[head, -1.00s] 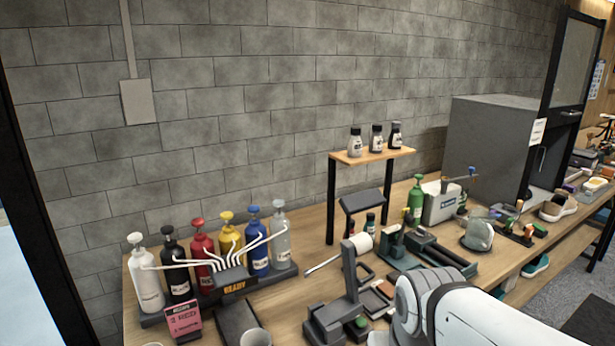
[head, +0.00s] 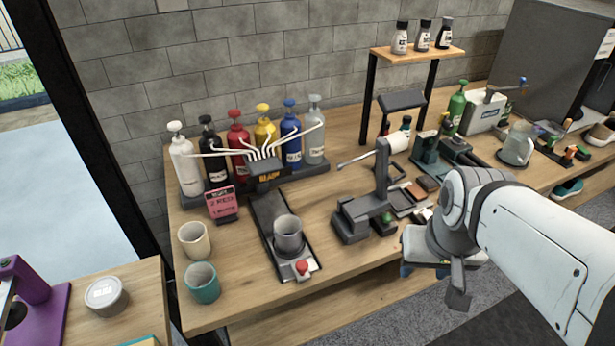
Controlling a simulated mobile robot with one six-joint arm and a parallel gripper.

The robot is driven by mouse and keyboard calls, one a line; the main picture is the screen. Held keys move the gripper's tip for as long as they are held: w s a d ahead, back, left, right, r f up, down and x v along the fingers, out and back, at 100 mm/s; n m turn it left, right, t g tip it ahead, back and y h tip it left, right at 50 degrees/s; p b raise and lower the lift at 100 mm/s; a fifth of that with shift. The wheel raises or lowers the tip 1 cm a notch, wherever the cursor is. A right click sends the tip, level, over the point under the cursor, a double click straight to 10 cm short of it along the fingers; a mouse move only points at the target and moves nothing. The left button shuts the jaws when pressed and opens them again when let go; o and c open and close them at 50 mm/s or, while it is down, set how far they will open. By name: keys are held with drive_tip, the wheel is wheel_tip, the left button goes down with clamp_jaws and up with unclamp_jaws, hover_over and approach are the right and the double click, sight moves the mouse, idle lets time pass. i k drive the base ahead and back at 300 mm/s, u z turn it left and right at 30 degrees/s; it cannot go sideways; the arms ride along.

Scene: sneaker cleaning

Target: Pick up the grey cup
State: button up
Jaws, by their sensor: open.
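The grey cup (head: 288,236) stands upright on a dark dispenser base (head: 266,213) on the wooden workbench, in the head view, just behind a red button (head: 302,267). My gripper (head: 432,272) hangs at the bench's front edge, to the right of the cup and well apart from it. Its jaws are open, and I see nothing between them. My white arm comes in from the right and hides part of the bench's front edge.
A beige cup (head: 194,241) and a teal cup (head: 203,283) stand left of the grey cup. Coloured pump bottles (head: 239,140) and a pink sign (head: 222,203) stand behind. A grey stand (head: 365,217) rises between my gripper and the cup. Bench front is clear.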

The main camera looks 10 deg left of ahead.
sight(287, 228)
drive_tip(key=u, duration=1)
drive_tip(key=i, duration=0.25)
